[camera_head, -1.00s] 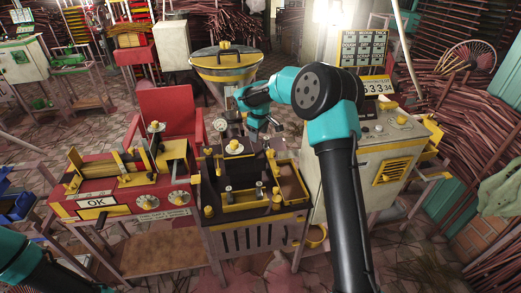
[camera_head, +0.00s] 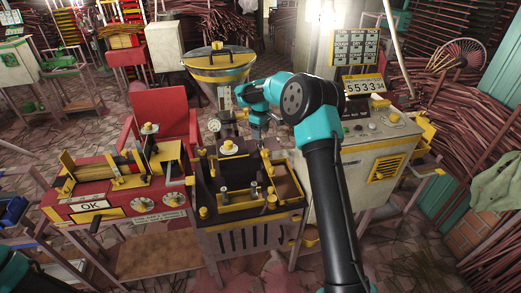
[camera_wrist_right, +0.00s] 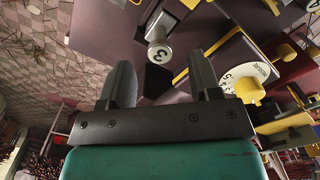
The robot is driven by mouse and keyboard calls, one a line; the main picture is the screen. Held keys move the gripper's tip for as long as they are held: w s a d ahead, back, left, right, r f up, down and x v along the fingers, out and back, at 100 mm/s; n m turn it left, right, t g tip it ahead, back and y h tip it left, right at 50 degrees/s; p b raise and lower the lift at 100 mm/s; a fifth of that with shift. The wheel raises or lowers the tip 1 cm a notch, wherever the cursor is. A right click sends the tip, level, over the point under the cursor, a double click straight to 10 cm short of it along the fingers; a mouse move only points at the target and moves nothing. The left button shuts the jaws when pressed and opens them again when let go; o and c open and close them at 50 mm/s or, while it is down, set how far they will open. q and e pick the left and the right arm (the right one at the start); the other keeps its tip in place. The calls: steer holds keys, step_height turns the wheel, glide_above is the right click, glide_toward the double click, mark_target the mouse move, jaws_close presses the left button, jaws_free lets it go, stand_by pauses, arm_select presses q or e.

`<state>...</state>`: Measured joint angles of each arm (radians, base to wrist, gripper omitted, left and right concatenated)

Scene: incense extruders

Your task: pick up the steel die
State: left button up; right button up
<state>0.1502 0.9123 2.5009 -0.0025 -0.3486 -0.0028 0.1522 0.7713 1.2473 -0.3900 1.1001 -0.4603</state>
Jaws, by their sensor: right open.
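A short grey steel cylinder with a white end face marked 3, which looks like the steel die (camera_wrist_right: 157,30), shows in the right wrist view just beyond and between my fingertips. My right gripper (camera_wrist_right: 160,66) is open, its two dark fingers apart with nothing between them. In the head view my right gripper (camera_head: 258,135) points down behind the dark press station (camera_head: 225,205), partly hidden by my arm. I cannot clearly make out the die in the head view. Of my left arm only a link shows at the lower left; its gripper is out of frame.
A yellow knob on a white disc marked 5 (camera_wrist_right: 250,90) is right of my fingers. A red extruder bench (camera_head: 120,205) stands left, a beige control cabinet (camera_head: 370,170) right, and a yellow-rimmed hopper (camera_head: 220,68) behind. Yellow-edged trays (camera_head: 285,175) and posts crowd the station.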

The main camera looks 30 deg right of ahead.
mark_target(261, 146)
steer(key=shift+f, duration=2.35)
jaws_close()
